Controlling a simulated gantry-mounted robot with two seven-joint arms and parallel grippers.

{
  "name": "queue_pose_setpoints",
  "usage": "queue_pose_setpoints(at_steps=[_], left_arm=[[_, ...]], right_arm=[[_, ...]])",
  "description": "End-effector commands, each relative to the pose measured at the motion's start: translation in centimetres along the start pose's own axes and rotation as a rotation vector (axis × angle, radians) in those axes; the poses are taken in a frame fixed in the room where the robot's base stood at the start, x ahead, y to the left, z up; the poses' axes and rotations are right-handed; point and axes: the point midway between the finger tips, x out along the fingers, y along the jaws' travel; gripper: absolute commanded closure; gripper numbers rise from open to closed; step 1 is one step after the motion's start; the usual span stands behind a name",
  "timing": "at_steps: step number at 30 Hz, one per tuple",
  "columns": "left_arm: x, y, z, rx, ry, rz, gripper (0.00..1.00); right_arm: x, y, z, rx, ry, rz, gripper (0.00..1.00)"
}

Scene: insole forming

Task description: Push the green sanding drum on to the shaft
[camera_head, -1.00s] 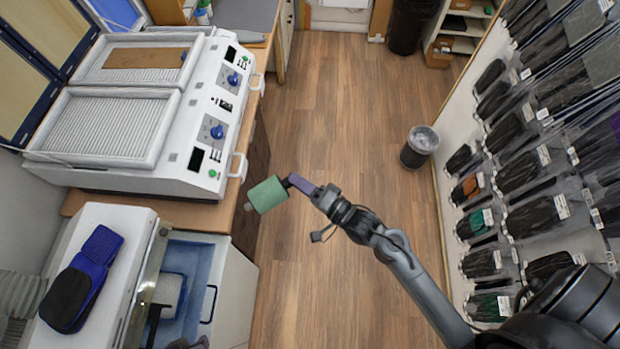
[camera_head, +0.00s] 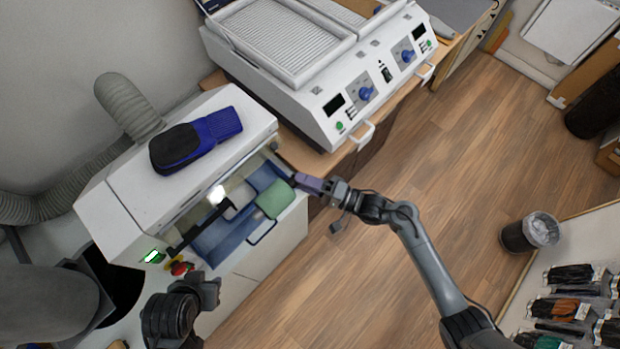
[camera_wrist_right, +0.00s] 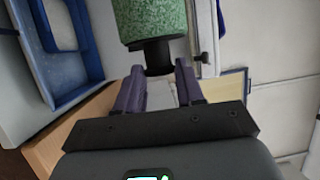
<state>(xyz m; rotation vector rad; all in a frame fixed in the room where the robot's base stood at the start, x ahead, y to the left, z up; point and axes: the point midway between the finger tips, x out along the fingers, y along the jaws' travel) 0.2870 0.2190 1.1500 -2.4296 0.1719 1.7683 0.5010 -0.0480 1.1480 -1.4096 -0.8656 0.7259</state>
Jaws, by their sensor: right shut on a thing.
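The green sanding drum (camera_head: 275,198) is at the right end of the sanding machine's open blue bay. Its green speckled side shows at the top of the right wrist view (camera_wrist_right: 150,18), with a black end piece (camera_wrist_right: 158,55) toward me.
The white heating press (camera_head: 310,105) stands behind. Wood floor (camera_head: 400,270) is clear on the right, with a bin (camera_head: 520,235).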

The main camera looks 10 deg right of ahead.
Motion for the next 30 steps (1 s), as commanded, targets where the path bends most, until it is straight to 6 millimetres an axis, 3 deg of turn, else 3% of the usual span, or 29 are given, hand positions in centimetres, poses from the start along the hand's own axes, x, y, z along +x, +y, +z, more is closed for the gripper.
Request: queue_pose_setpoints(at_steps=[8,30], left_arm=[[1.2,0.2,0.3,-0.005,0.001,0.004,0.68],[6.2,0.3,2.0,-0.004,0.000,0.003,0.68]], right_arm=[[1.3,0.3,-0.5,0.002,-0.012,-0.004,0.98],[8.0,0.8,-3.2,0.002,-0.010,-0.004,0.98]])
